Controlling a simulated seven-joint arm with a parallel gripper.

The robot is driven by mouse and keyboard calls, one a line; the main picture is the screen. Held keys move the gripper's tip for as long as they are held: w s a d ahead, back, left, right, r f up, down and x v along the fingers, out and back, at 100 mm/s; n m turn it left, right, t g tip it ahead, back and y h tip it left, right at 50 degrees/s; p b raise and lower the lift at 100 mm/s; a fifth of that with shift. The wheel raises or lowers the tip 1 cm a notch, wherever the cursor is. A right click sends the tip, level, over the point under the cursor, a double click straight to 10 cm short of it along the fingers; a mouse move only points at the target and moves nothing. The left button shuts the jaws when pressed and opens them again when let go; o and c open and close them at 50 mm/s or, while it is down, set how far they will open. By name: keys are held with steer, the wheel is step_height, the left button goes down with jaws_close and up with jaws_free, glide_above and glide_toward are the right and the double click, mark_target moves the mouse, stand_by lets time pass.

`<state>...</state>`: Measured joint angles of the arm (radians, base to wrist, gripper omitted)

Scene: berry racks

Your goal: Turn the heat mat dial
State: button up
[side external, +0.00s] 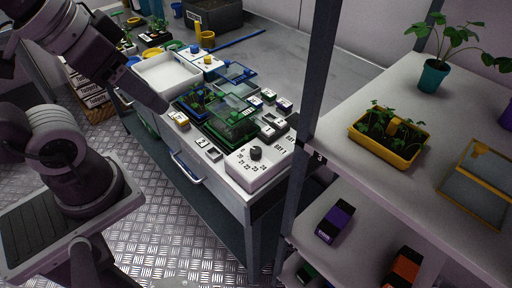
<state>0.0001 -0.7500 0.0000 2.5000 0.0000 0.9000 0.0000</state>
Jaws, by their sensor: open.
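The heat mat dial (256,153) is a black round knob on top of a white box (247,176). The box has numbers around the knob, including 20 to 24, and stands at the front right corner of the bench. My gripper (150,97) hangs at the upper left, over the front edge of the bench by a white tray. It is apart from the dial, up and to the left of it, and holds nothing that I can see. Its fingertips show only edge-on and dark.
Clear-lidded green trays (232,118) and small labelled blocks crowd the bench left of the dial box. A white tray (168,72) lies further back. A grey rack post (308,125) rises just right of the box. A shelf at right holds a yellow planter (384,151).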

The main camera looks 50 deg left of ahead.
steer(key=shift+c, duration=0.5)
steer(key=m+g, duration=0.6)
steer(key=m, duration=0.7)
glide_above(256, 150)
step_height(256, 150, down, 12)
steer(key=shift+f, duration=0.2)
steer(key=shift+m, duration=0.3)
step_height(256, 150, down, 7)
steer(key=shift+f, duration=0.1)
jaws_close()
